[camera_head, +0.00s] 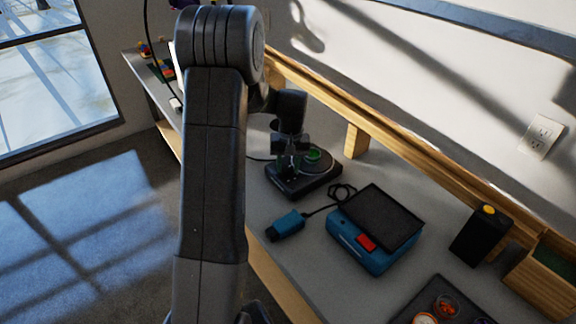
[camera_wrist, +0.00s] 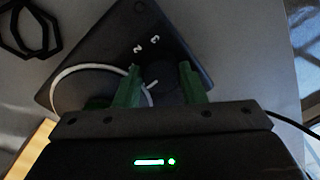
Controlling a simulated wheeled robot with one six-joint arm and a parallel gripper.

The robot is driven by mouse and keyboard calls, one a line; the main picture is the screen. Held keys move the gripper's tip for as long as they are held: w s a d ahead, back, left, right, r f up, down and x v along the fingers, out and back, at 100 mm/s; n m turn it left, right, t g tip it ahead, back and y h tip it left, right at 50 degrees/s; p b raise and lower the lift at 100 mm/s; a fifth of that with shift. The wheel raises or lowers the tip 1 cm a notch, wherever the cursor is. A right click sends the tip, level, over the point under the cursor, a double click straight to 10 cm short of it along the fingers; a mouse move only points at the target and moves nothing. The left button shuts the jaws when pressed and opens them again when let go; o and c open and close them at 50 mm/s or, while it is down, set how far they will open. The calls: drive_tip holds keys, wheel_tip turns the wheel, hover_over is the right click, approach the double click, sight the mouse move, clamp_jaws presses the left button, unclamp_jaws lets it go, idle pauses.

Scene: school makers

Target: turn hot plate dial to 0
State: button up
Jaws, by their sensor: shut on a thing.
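The hot plate (camera_head: 318,189) is a dark, low square unit on the grey bench, with a round heating plate. In the wrist view its dark body (camera_wrist: 195,48) carries white numerals, with a 2 and a 3 readable. My gripper (camera_head: 289,168) is over the dial side of the hot plate. In the wrist view my gripper (camera_wrist: 160,70) has its two green fingers on either side of the dark dial (camera_wrist: 160,75), shut on it. A small white mark shows at the dial near the left finger. The 0 cannot be made out.
A green round item (camera_head: 313,154) shows on the heating plate. A blue box with a black top (camera_head: 372,229) and a blue plug-like device (camera_head: 286,224) on a black cable lie nearer. A black box with a yellow button (camera_head: 474,237) stands right. A wooden rail runs along the wall.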

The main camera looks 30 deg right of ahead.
idle(0.4)
drive_tip(key=o, duration=1)
